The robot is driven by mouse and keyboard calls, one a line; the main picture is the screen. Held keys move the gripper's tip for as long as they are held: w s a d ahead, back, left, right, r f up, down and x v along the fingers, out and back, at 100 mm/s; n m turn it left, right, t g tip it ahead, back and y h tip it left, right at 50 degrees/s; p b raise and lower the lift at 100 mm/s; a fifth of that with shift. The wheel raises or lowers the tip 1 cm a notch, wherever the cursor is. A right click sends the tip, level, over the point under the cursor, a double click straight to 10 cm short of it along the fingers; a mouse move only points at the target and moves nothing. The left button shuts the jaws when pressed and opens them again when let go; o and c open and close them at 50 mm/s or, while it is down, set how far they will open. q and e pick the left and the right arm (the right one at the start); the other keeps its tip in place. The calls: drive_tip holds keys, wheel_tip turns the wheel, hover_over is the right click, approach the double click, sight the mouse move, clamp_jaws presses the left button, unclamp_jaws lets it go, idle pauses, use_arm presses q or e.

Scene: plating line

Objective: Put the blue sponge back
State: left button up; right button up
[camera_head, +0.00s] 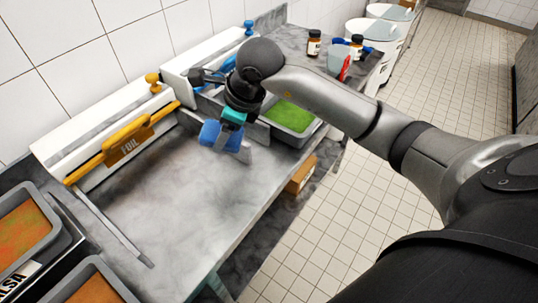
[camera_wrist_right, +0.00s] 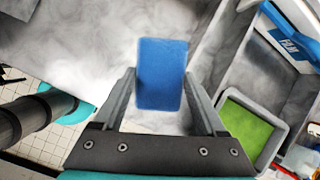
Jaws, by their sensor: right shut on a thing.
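The blue sponge (camera_head: 210,133) is held in my right gripper (camera_head: 231,142), above the grey steel counter (camera_head: 175,205). In the right wrist view the sponge (camera_wrist_right: 162,75) stands between the two fingers of my right gripper (camera_wrist_right: 161,82), which are shut on it. Bare counter shows behind it, and I cannot tell the exact height of the gap. The left arm shows only in part at the left of the wrist view, ending in a teal part (camera_wrist_right: 82,110); its fingers are hidden.
A grey tray with green contents (camera_head: 289,116) is right of the gripper. The yellow foil dispenser (camera_head: 128,140) and blue film dispenser stand along the wall. Salsa trays (camera_head: 52,225) are at the lower left. Bottles (camera_head: 314,43) and a jug stand farther back. The counter's middle is clear.

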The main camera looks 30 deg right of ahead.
drive_tip(key=d+r+m+g+h+p, duration=0.15)
drive_tip(key=d+r+m, duration=0.4)
drive_tip(key=d, duration=0.55)
drive_tip(key=f, duration=1.2)
drive_tip(key=f+b, duration=0.1)
drive_tip(key=f, duration=0.5)
drive_tip(key=shift+s+f, duration=0.25)
drive_tip(key=shift+s, duration=0.15)
drive_tip(key=o, duration=1.1)
drive_tip(key=shift+o, duration=0.2)
drive_tip(key=v, duration=1.2)
drive_tip(key=shift+w+d+p, duration=0.2)
drive_tip(key=shift+p, duration=0.15)
drive_tip(key=shift+a+y, duration=0.1)
drive_tip(key=shift+y, duration=0.15)
